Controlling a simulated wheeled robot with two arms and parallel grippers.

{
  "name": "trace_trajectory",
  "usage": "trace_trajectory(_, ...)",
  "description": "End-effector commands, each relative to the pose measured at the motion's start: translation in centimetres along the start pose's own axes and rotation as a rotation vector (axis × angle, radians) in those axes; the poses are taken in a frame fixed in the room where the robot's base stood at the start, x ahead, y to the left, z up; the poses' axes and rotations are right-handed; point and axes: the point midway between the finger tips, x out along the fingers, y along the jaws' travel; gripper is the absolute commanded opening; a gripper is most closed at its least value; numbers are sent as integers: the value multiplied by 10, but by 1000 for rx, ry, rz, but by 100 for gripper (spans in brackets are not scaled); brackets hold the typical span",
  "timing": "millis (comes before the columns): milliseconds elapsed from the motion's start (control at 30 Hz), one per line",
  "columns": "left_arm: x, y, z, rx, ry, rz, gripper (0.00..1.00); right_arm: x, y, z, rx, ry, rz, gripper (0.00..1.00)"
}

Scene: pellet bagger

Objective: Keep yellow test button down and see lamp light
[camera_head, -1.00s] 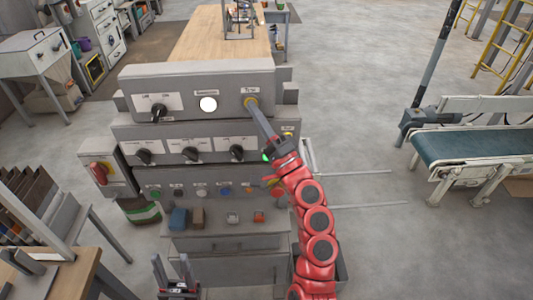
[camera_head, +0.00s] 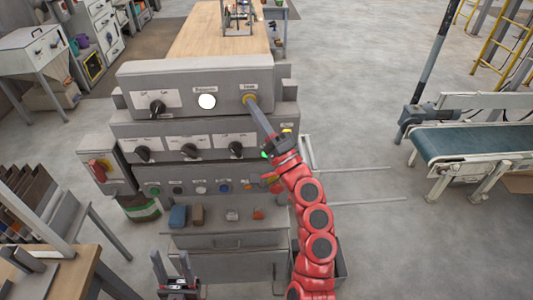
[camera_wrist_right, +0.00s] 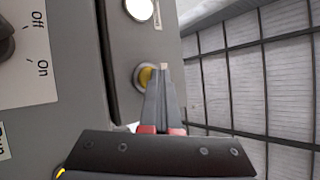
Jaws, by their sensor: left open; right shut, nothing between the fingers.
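The yellow test button (camera_head: 250,97) sits at the right end of the grey top panel. It also shows in the right wrist view (camera_wrist_right: 146,77), partly covered by my fingers. My right gripper (camera_head: 252,103) is shut and empty, its fingertips at the button; they appear to touch it, but I cannot tell how far it is pressed. In the right wrist view, the fingertips (camera_wrist_right: 163,68) overlap the button's right side. A round lamp (camera_head: 207,101) left of the button looks bright white in the head view. My left gripper (camera_head: 172,258) is open and empty, low in front of the cabinet.
Black rotary knobs (camera_head: 158,107) sit on the upper panels, and a red switch (camera_head: 98,170) is at the cabinet's left. Small blocks (camera_head: 178,216) rest on the ledge below.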

Motion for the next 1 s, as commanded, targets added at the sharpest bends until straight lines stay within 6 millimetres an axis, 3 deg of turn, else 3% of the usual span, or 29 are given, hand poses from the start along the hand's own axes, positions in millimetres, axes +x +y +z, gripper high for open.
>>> trace_trajectory(667, 4, 0, -1, 0, 0, 0, 50, -12, -8, 9, 1, 0, 1, 0)
trace_trajectory(1000, 10, 0, -2, 0, 0, 0, 50, -33, -23, 25, 3, -2, 2, 0)
